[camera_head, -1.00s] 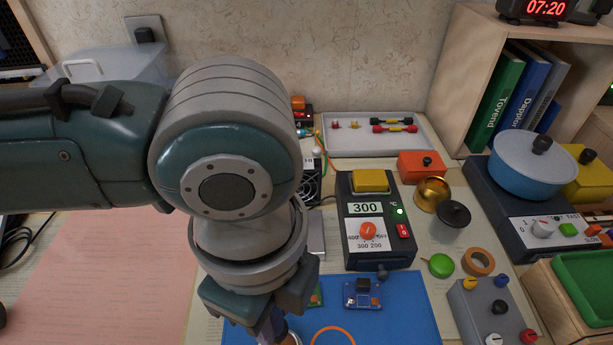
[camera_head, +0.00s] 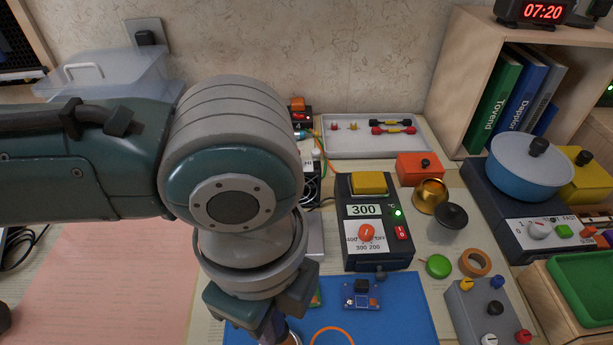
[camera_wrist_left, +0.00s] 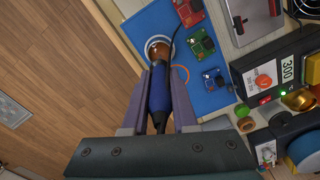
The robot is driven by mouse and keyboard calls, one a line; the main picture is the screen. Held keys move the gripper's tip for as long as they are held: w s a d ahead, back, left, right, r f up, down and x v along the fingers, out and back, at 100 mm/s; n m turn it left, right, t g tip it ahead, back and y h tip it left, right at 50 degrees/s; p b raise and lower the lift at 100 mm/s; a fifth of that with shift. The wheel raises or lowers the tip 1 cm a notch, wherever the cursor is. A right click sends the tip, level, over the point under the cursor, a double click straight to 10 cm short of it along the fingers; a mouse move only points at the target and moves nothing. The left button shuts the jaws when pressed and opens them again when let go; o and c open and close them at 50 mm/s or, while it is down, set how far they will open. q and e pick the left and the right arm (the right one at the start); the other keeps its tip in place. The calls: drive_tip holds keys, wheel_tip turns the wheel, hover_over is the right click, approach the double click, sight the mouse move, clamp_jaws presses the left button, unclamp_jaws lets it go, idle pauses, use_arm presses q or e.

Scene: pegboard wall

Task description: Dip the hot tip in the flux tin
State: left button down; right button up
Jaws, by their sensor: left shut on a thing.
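My left gripper (camera_head: 272,326) points down at the front edge of the blue mat (camera_head: 405,318). In the left wrist view its fingers (camera_wrist_left: 161,74) are shut around the soldering iron (camera_wrist_left: 160,92), which has a blue handle. The iron points away from the gripper toward a round, pale-rimmed tin with amber-brown contents (camera_wrist_left: 158,44), which looks like the flux tin. The tin sits at the mat's edge. The tip overlaps the tin in this view, and I cannot tell whether it touches the contents. In the head view my gripper hides most of this spot.
The soldering station (camera_head: 378,225) reads 300 and stands behind the mat. A blue circuit board (camera_head: 361,294) lies on the mat. A brass cup (camera_head: 430,195), a green round item (camera_head: 438,266) and a tape roll (camera_head: 475,262) are to the right. A pink sheet (camera_head: 110,290) lies left.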

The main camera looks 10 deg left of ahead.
use_arm(q)
drive_tip(key=shift+f+b, duration=0.4)
drive_tip(key=shift+f, duration=0.25)
idle(1.0)
drive_tip(key=shift+p, duration=0.3)
idle(1.7)
wheel_tip(320, 180, up, 5)
drive_tip(key=p, duration=0.6)
